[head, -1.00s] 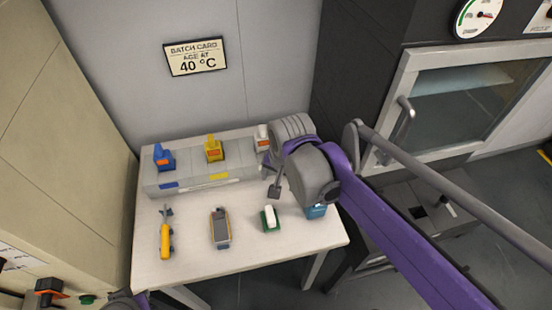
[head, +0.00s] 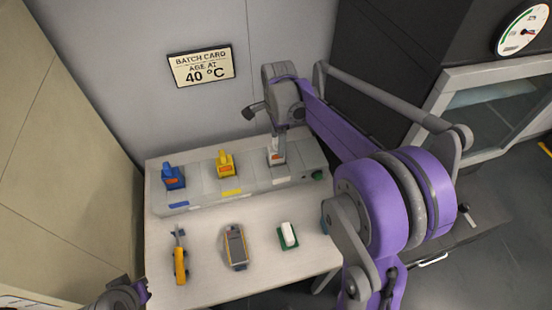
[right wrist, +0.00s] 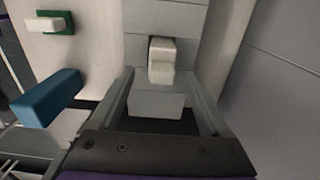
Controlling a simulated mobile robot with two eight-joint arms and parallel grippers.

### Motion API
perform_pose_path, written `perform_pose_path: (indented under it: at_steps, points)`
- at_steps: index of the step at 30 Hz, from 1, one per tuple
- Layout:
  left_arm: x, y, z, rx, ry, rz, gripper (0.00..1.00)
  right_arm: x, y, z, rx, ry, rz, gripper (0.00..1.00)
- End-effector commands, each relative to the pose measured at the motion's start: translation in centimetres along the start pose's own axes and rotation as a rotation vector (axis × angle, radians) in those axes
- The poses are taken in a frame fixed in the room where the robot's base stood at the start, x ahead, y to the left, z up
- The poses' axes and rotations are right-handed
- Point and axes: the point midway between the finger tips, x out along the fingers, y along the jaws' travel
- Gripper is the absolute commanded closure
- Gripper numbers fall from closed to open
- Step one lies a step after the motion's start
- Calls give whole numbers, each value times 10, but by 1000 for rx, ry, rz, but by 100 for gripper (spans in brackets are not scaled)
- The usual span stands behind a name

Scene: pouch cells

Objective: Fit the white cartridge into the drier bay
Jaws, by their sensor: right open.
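A white cartridge with an orange mark (head: 276,155) stands at the right part of the grey rack (head: 200,196), beside similar yellow (head: 226,163) and blue (head: 174,177) ones. My right gripper (head: 278,133) is at the top of the white cartridge, pointing down. In the right wrist view a white stepped block (right wrist: 161,60), apparently this cartridge, shows beyond and between the spread fingers (right wrist: 160,105). The gripper is open; contact cannot be told. The drier bay cannot be clearly made out. My left gripper is not in view; only a piece of my left arm shows at the lower left.
On the white table (head: 205,270) lie a yellow tool (head: 180,262), a grey-and-orange device (head: 235,247) and a white block on a green base (head: 288,235). A blue box (right wrist: 48,97) stands near the table's right side. A wall stands behind the rack.

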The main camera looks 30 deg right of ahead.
Motion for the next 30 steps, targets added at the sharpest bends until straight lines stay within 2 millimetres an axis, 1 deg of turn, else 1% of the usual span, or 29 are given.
perform_pose_path:
  at_steps: [2, 7, 9, 11, 14, 20, 21, 23, 27, 29, 30]
  points:
    - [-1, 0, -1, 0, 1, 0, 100, 6, 0, 1, -1, 0, -1, 20]
    - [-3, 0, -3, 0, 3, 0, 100, 31, -2, 6, -3, 0, -1, 20]
    - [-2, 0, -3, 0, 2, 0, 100, 41, -2, 6, -2, 0, -1, 20]
    - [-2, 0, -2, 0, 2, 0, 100, 47, -1, 6, -2, 0, -1, 20]
    - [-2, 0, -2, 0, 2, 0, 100, 52, -1, 6, -2, 0, -1, 20]
    - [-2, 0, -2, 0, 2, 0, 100, 52, -1, 6, -2, 0, -1, 20]
    - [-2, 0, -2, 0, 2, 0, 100, 52, -1, 6, -2, 0, -1, 27]
    - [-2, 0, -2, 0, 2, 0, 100, 52, -1, 6, -2, 0, -1, 38]
    - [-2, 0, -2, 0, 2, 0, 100, 52, -1, 6, -2, 0, -1, 63]
    - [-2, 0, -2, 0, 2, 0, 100, 52, -1, 6, -2, 0, -1, 74]
    - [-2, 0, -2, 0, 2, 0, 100, 52, -1, 6, -2, 0, -1, 81]
